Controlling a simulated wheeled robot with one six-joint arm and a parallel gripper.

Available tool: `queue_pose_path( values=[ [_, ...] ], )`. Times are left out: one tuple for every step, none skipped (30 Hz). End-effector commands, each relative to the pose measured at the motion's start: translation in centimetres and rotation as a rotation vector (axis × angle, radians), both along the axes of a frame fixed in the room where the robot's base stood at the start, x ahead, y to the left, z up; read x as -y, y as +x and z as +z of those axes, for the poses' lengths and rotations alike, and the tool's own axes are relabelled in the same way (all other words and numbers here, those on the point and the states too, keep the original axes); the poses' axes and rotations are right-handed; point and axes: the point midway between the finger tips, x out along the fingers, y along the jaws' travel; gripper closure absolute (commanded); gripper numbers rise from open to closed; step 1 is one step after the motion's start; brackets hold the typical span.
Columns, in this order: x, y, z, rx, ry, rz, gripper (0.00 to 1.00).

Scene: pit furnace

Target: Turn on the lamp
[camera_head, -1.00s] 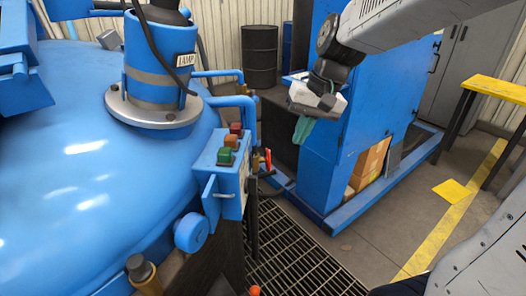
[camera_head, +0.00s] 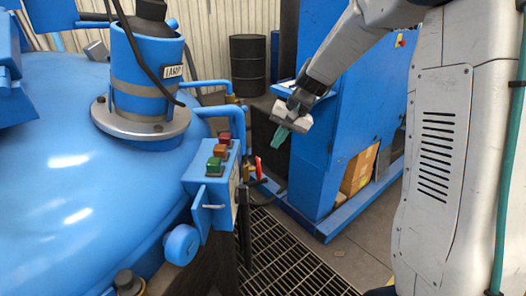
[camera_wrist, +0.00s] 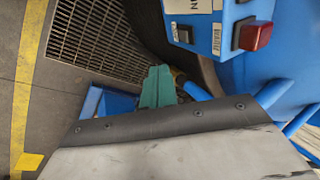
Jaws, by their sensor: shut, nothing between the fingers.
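The lamp (camera_head: 148,80) is a blue cylinder with grey bands and a label reading LAMP, standing on a round flange on top of the blue vessel. A blue control box (camera_head: 206,192) stands right of the vessel. It carries a green button (camera_head: 214,165), an orange-brown button (camera_head: 220,151) and a red button (camera_head: 225,137) in a row. My gripper (camera_head: 281,136), with teal fingers, is shut and empty, right of the box and apart from it. In the wrist view the fingers (camera_wrist: 158,86) point toward the grating, and a red button (camera_wrist: 256,36) shows at upper right.
The blue vessel (camera_head: 75,185) fills the left. Blue pipes (camera_head: 218,108) and a red-handled valve (camera_head: 258,167) sit behind the box. A blue cabinet (camera_head: 335,120) stands behind my gripper, with a black barrel (camera_head: 248,65) farther back. Floor grating (camera_head: 285,262) lies in front.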

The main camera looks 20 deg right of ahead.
Motion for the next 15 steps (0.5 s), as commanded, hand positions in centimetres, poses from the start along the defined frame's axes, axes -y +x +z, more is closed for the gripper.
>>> queue_pose_path(
  values=[
    [-0.3, 0.1, -0.7, -0.003, 0.000, 0.001, 1.00],
    [-0.5, 0.1, -1.1, -0.004, 0.001, 0.002, 1.00],
    [-0.8, 0.2, -1.7, -0.005, 0.001, 0.002, 1.00],
    [-1.0, 0.3, -2.2, -0.005, 0.001, 0.002, 1.00],
    [-1.2, 0.5, -2.8, -0.005, 0.001, 0.002, 1.00],
    [-1.5, 0.6, -3.6, -0.006, 0.001, 0.002, 1.00],
    [-1.8, 0.7, -4.1, -0.005, 0.000, 0.002, 1.00],
    [-2.1, 0.9, -4.8, -0.005, 0.001, 0.003, 1.00],
    [-2.4, 1.0, -5.6, -0.005, 0.000, 0.002, 1.00],
    [-2.7, 1.1, -6.1, -0.005, 0.000, 0.003, 1.00],
    [-2.9, 1.2, -6.8, -0.006, 0.001, 0.002, 1.00],
    [-3.2, 1.4, -7.5, -0.005, 0.001, 0.001, 1.00],
    [-3.4, 1.5, -8.0, -0.005, 0.000, 0.002, 1.00],
    [-3.7, 1.6, -8.6, -0.005, 0.000, 0.002, 1.00],
    [-4.2, 1.9, -8.6, -0.002, 0.000, 0.004, 1.00]
  ],
)
